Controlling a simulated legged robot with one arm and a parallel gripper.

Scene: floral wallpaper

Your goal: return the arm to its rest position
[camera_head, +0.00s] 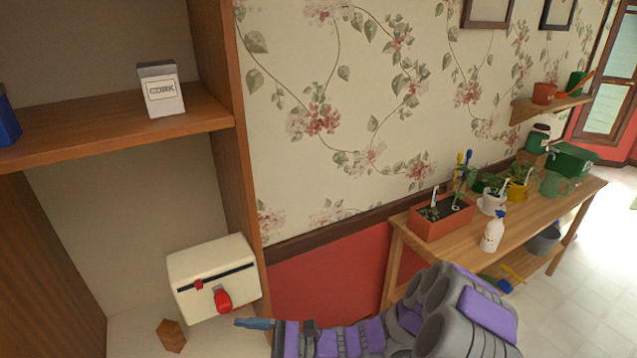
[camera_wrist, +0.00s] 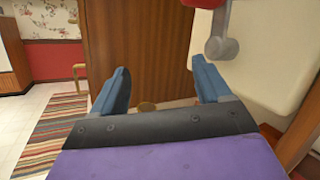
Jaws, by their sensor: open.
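My gripper (camera_wrist: 162,90) is open in the wrist view, its two blue fingers wide apart with nothing between them. A brown wooden panel stands beyond the fingers. In the head view my arm reaches in from the lower right, and the blue tip of my gripper (camera_head: 255,323) is just below and right of a cream box (camera_head: 213,275) with a red lever (camera_head: 222,299). In the wrist view the cream box (camera_wrist: 262,60) is close on the right, with a grey knob below a red part. I cannot tell whether the gripper touches anything.
A wooden shelf (camera_head: 110,125) holds a small white box (camera_head: 160,90) and a blue item. A brown block (camera_head: 171,335) lies below the cream box. A plant table (camera_head: 520,215) stands right of my arm. The wrist view shows a striped rug (camera_wrist: 60,140) and open floor at left.

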